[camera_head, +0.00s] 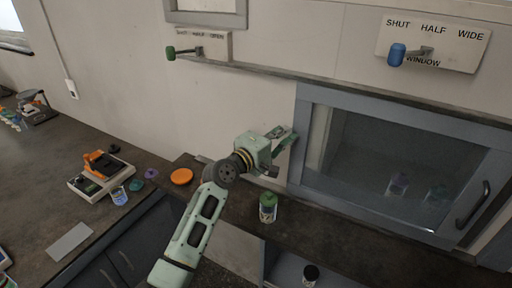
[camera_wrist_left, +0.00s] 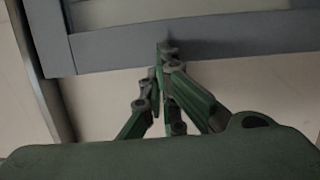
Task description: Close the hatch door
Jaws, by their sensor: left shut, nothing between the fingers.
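The hatch door (camera_head: 384,214) is a grey-framed glass panel in the wall at the right of the head view. A dark handle (camera_head: 472,205) is on its right side. I cannot tell whether it sits fully flush. My left gripper (camera_head: 292,138) is shut and empty, by the left edge of the hatch frame. In the left wrist view its fingertips (camera_wrist_left: 165,48) overlap the lower bar of a grey frame (camera_wrist_left: 110,48); whether they touch it is unclear. My right gripper is not in view.
A green-lidded jar (camera_head: 268,207) stands on the dark counter below my left gripper. An orange disc (camera_head: 182,177) and an orange-topped device (camera_head: 101,172) lie farther left. Blurred jars (camera_head: 398,184) show behind the glass. Blue (camera_head: 397,54) and green (camera_head: 170,53) knobs project from the wall above.

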